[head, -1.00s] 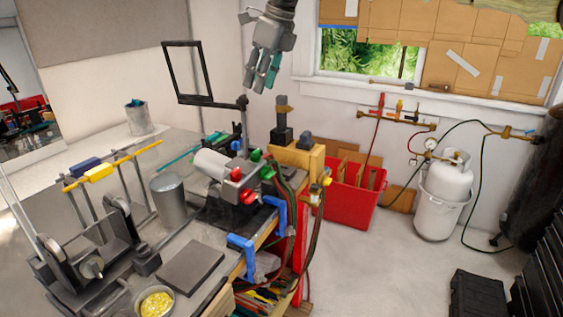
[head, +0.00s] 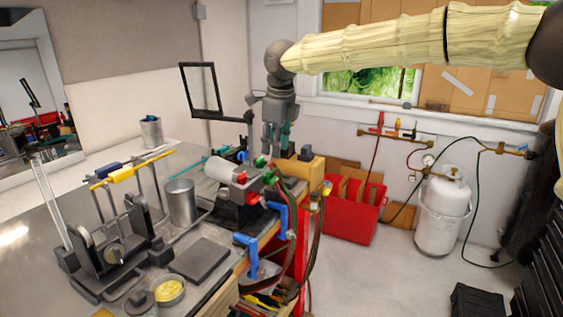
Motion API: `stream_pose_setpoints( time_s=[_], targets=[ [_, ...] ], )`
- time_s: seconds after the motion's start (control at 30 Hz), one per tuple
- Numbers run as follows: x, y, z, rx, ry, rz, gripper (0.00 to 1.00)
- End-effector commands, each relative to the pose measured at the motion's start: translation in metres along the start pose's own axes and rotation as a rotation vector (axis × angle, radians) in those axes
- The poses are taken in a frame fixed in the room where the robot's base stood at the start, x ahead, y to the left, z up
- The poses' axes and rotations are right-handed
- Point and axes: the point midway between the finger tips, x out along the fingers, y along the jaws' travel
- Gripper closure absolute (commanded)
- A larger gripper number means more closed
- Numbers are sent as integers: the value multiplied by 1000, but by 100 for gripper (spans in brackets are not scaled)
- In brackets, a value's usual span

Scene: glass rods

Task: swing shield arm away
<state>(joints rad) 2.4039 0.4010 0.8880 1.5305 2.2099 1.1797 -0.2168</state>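The shield is a clear pane in a black square frame (head: 218,92), standing upright above the back of the bench. Its black shield arm (head: 230,118) runs from the frame's lower edge right to a post joint (head: 250,116). My gripper (head: 275,152) points down just right of that joint, above the torch area, with teal pads on its fingers. Its fingers look apart, with nothing seen between them. It appears separate from the shield arm, though the depth between them is hard to judge. My gripper hides part of what stands behind it.
The bench torch (head: 232,172) with red and green knobs sits below the shield arm. A red bin (head: 352,215) and gas cylinder (head: 443,205) stand on the floor.

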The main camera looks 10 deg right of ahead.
Motion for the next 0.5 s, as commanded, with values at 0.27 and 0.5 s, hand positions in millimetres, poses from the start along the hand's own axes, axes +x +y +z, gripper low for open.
stream_pose_setpoints(
  time_s=[0.27, 0.5],
  targets=[
    [30, -2, -12, -29, 46, -34, 68],
    [39, -4, -16, -38, 59, -46, 68]
  ],
)
